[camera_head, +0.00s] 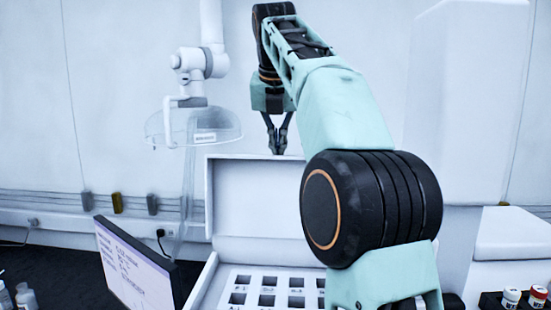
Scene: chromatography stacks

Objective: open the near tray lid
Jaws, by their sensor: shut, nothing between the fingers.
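My gripper (278,140) points down with its dark fingers close together, shut and empty. It appears in front of or just above the top edge of a raised white panel (255,190), which looks like an opened tray lid. I cannot tell whether the fingertips touch it. Below the panel is a white tray (212,287) with rows of square dark-looking slots. My arm hides the right side of the panel and tray.
A screen with text (138,265) stands to the left of the tray. A clear extraction hood (195,127) hangs at the upper left. Small bottles (26,296) stand at the lower left. Capped vials (511,297) sit in a dark holder at the lower right.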

